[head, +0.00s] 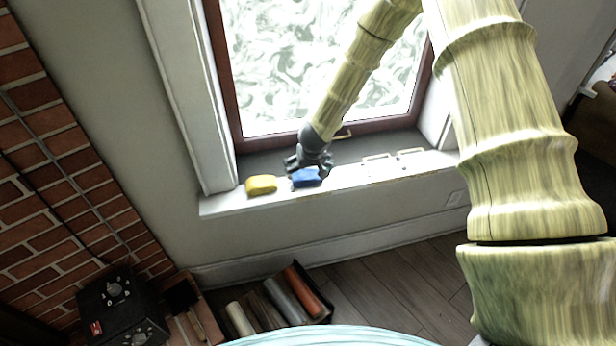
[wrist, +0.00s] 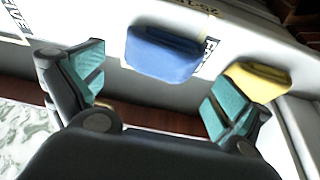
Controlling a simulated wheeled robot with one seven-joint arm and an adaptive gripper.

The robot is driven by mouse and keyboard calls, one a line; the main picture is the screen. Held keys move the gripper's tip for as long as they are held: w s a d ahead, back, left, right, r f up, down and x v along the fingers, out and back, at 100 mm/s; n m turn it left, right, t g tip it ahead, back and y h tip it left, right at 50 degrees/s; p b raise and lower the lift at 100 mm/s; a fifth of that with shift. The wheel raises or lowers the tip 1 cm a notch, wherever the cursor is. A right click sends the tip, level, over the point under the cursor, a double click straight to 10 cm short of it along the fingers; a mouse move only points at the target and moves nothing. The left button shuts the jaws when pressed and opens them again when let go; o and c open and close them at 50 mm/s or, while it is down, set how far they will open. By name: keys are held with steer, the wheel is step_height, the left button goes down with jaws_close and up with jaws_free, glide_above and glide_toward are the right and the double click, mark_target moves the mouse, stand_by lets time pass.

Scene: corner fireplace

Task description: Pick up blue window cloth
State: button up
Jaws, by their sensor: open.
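The blue window cloth (head: 307,177) lies on the white window sill, just in front of my gripper (head: 306,165). In the wrist view the blue cloth (wrist: 162,54) is a folded block ahead of the gap between the fingers. My gripper (wrist: 157,98) is open there, with teal pads on both fingers and nothing between them. The cloth appears apart from both fingers in the wrist view. A yellow cloth (head: 261,185) lies on the sill to the left of the blue one; the wrist view shows it (wrist: 258,80) beyond the right finger.
The window sill (head: 225,204) is a narrow ledge with a front edge. White-framed items (head: 393,160) lie on it to the right. The window glass (head: 290,70) stands close behind my gripper. A crate with several rolls (head: 284,299) sits on the floor below.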

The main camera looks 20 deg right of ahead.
mark_target(307, 174)
steer(key=shift+p+x, duration=0.35)
steer(key=shift+x, duration=2.05)
steer(key=shift+s, duration=0.15)
steer(key=shift+c, duration=0.2)
steer(key=c, duration=0.6)
steer(key=shift+r, duration=0.15)
steer(key=shift+a+r, duration=0.1)
steer(key=shift+r, duration=1.6)
steer(key=s+a+b, duration=0.1)
steer(key=s+b, duration=0.1)
steer(key=s, duration=0.5)
steer(key=s+a+r+b, duration=0.1)
steer(key=s+a+b, duration=0.1)
steer(key=s, duration=0.6)
steer(key=shift+s+b, duration=0.3)
steer(key=shift+s, duration=0.05)
steer(key=shift+a+r, duration=0.1)
